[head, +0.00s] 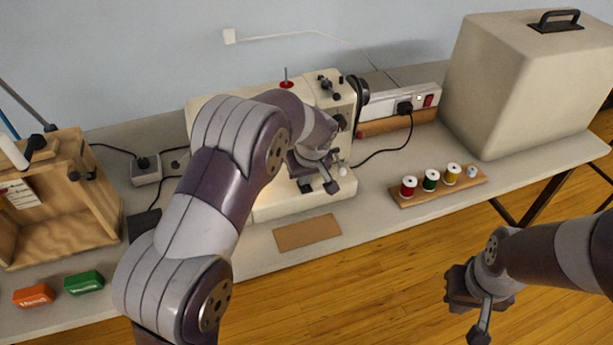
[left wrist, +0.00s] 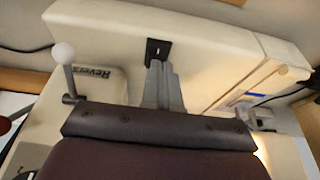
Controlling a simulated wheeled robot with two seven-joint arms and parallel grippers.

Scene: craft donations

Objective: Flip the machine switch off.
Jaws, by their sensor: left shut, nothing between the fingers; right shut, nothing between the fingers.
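The cream sewing machine (head: 215,108) stands on the table behind my left arm, which hides much of it. My left gripper (head: 331,186) is shut and empty at the machine's right end. My right gripper (head: 481,332) is shut and empty, low at the right.
A white-knobbed lever (left wrist: 63,55) stands beside the "Reverse" label. A power strip (head: 385,106) with a red switch (head: 428,101) lies behind. A spool rack (head: 440,187), a large cream case (head: 510,90) and a wooden box (head: 65,243) also stand on the table.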

